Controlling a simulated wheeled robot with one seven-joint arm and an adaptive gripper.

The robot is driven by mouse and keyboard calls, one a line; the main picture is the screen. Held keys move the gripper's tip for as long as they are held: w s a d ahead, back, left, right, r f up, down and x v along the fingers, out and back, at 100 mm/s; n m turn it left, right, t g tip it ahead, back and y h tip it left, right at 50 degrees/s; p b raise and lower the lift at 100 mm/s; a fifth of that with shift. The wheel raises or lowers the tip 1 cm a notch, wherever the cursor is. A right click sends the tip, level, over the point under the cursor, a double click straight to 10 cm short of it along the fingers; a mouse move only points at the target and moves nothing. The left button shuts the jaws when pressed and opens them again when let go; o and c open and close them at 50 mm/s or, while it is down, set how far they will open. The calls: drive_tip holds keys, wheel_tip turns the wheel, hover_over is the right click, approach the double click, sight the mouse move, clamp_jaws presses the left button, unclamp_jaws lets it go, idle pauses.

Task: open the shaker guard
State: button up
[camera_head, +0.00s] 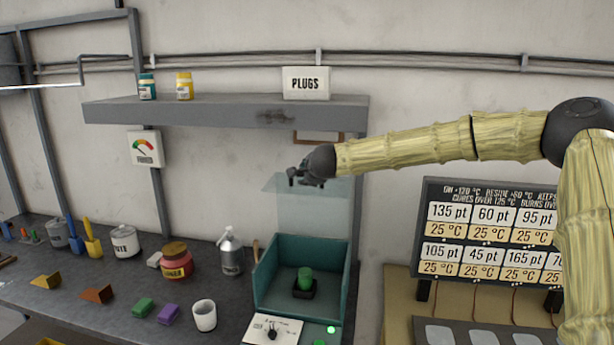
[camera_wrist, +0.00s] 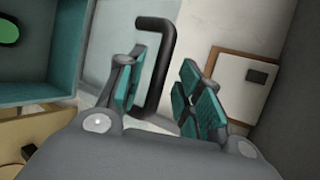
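The shaker is an open-topped teal box (camera_head: 262,285) on the bench, with a green piece (camera_head: 304,279) on a dark holder inside. Its clear guard pane (camera_head: 325,215) stands raised above the box, leaving the front and top uncovered. My gripper (camera_head: 303,173) is at the pane's upper edge. In the wrist view a black bar handle (camera_wrist: 168,45) lies between the spread teal finger pads of my gripper (camera_wrist: 160,95), nearer the left pad; I cannot tell whether it touches. A corner of the teal box shows in the wrist view (camera_wrist: 68,40).
A shelf (camera_head: 220,112) with a PLUGS sign (camera_head: 306,83) is on the wall just above my gripper. A control panel (camera_head: 272,330) is before the shaker. A bottle (camera_head: 230,255), jars and a white cup (camera_head: 204,315) stand left.

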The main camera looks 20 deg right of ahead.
drive_tip(key=v, duration=1)
drive_tip(key=shift+s, duration=0.2)
